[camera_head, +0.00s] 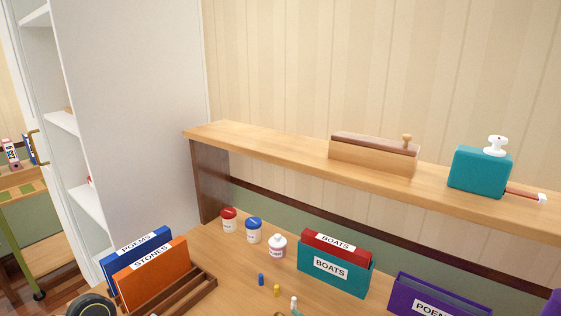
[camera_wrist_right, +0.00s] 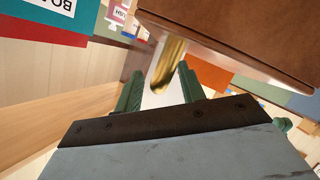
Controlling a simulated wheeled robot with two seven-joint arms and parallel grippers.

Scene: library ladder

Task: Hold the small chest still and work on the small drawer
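A brown wooden body (camera_wrist_right: 245,30) with a brass pull (camera_wrist_right: 167,66) fills the upper right of the right wrist view. It looks like the small chest or its drawer front, but the view is too close to tell which. My right gripper (camera_wrist_right: 160,84) is open, with its green fingers apart and the lower end of the brass pull near the gap between their tips. I cannot tell whether they touch it. The head view does not clearly show the chest or the right gripper.
In the head view, a raised shelf (camera_head: 290,152) holds a wooden box (camera_head: 372,155) and a teal box (camera_head: 478,172).

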